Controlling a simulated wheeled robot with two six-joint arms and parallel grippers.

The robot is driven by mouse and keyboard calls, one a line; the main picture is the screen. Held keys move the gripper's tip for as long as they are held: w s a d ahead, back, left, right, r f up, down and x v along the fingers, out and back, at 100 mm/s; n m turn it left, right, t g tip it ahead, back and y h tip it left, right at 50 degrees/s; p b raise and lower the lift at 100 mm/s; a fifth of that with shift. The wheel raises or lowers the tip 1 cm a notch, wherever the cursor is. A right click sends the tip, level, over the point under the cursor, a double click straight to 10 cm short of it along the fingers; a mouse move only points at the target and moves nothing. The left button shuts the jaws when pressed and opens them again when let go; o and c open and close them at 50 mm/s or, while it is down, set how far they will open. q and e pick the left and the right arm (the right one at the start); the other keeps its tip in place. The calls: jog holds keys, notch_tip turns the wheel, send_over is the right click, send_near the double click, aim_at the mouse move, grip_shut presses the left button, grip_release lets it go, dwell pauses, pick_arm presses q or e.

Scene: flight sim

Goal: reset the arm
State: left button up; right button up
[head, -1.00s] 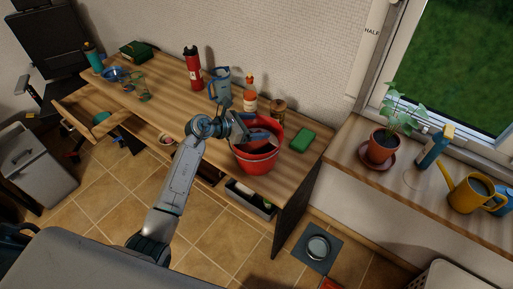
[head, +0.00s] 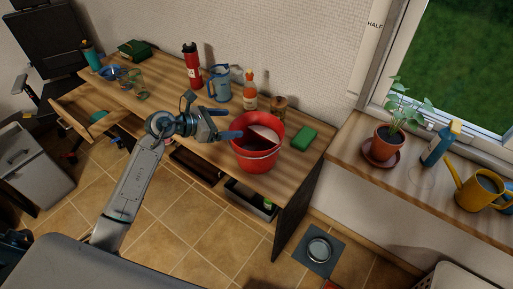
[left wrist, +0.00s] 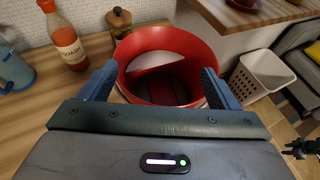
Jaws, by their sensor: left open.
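My left gripper (head: 228,123) is open and empty in the head view, just left of a red bucket (head: 257,161) on the wooden desk. In the left wrist view, its two blue fingers (left wrist: 157,84) are spread wide, with the bucket's rim (left wrist: 122,66) beyond and between them. A pale object (head: 266,132) lies inside the bucket; its full shape is hidden. My left arm reaches in from the lower left. My right gripper cannot be made out in either view.
On the desk (head: 190,158), a blue pitcher (head: 219,84), sauce bottle (head: 250,92), brown jar (head: 279,106) and green block (head: 304,139) stand near the bucket. A red flask (head: 192,66) is farther left. A windowsill with a potted plant (head: 385,142) is at right.

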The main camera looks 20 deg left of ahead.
pick_arm(q)
jog(key=shift+s+a+r, duration=0.2)
jog(key=shift+s+a, duration=0.05)
jog(key=shift+s, duration=0.05)
